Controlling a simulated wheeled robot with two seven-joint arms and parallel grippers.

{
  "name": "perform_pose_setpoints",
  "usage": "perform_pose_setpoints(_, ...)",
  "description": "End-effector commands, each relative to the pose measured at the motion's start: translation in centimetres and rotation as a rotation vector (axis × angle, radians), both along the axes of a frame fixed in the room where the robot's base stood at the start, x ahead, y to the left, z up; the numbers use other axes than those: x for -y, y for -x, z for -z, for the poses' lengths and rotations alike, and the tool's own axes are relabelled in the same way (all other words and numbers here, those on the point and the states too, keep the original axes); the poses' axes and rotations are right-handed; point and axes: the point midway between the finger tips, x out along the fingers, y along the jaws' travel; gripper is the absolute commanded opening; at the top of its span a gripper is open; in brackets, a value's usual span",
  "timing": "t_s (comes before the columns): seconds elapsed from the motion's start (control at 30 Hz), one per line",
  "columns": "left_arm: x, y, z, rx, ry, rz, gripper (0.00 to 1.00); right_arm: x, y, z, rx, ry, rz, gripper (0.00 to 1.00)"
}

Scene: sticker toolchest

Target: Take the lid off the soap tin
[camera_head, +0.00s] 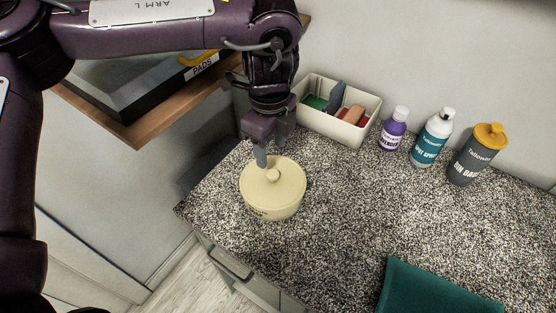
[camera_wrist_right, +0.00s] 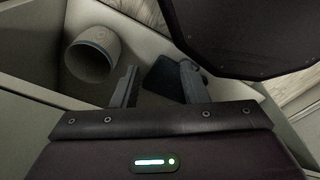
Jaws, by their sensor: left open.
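The cream round soap tin (camera_head: 272,207) stands upright on the speckled counter near its left corner. Its lid (camera_head: 285,182), with a small round knob (camera_head: 273,174) in the middle, sits on top. My left gripper (camera_head: 268,152) points down just over the back of the lid, by the knob. It is open, with nothing seen between its fingers; whether a fingertip touches the lid I cannot tell. My right gripper (camera_wrist_right: 158,82) shows only in the right wrist view, fingers apart, away from the tin. A dark shape shows between or behind its fingers.
A cream bin (camera_head: 356,131) with coloured items stands behind the tin. A purple bottle (camera_head: 393,132), a teal spray bottle (camera_head: 432,140) and a grey yellow-capped canister (camera_head: 474,160) stand to the right. A green cloth (camera_head: 430,290) lies in front. The mid-counter is clear.

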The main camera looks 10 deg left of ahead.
Motion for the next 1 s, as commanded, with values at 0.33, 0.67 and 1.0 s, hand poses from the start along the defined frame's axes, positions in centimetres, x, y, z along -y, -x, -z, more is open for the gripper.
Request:
perform_pose_setpoints(0.33, 0.0, 0.0, 3.0, -0.003, -0.001, -0.001, 0.51, 0.2, 2.9, 0.0, -0.04, 0.003, 0.0, 0.4)
perform_pose_setpoints(0.67, 0.3, -0.3, 7.1, -0.004, -0.001, -0.002, 0.51, 0.3, 2.7, -0.6, -0.038, 0.004, -0.001, 0.4)
perform_pose_setpoints(1.0, 0.3, -0.3, 7.8, -0.001, -0.001, -0.001, 0.51, 0.3, 1.2, -0.7, -0.016, 0.004, -0.002, 0.4)
